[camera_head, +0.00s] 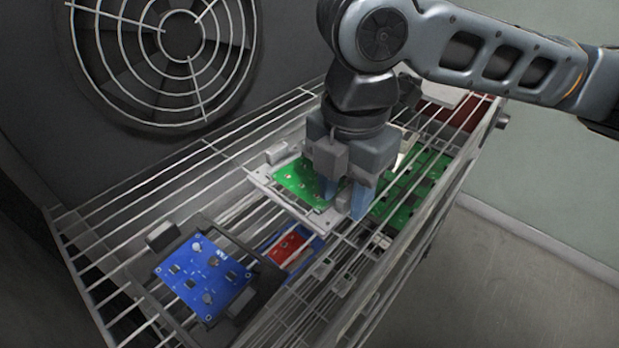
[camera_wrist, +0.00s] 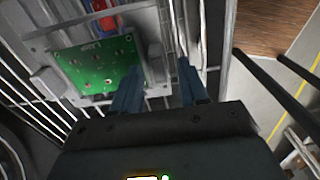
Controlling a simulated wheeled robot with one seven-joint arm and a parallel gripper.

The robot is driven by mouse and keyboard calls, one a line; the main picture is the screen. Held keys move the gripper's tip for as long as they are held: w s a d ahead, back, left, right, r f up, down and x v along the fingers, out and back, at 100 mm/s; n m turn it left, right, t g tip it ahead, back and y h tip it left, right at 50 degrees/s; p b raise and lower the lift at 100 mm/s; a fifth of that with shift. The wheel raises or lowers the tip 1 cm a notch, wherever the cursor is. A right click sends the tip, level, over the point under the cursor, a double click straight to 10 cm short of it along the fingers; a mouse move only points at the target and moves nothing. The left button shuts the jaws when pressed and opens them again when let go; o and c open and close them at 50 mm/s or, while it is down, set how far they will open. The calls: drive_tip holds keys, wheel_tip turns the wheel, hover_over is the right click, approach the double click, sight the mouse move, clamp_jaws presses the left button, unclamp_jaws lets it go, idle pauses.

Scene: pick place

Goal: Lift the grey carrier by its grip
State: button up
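The light grey carrier (camera_head: 325,221) lies on the wire rack, with a green circuit board (camera_head: 297,181) on it. It also shows in the wrist view (camera_wrist: 47,82), at upper left, with its green board (camera_wrist: 97,66). My gripper (camera_head: 344,197) points down over the carrier's right side. Its two blue fingers stand apart, with a gap between them; in the wrist view my gripper (camera_wrist: 158,88) has one finger overlapping the board's edge. A small raised block (camera_head: 277,151) shows at the carrier's left end. Whether the fingers touch the grip is hidden.
A dark carrier with a blue board (camera_head: 205,277) sits at the front left of the rack. A red board (camera_head: 288,248) lies lower between the carriers. Green boards (camera_head: 412,190) lie to the right. The rack's wire sides (camera_head: 421,230) rise close to my gripper.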

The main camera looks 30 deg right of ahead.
clamp_jaws()
idle(0.4)
drive_tip(key=shift+r, duration=0.1)
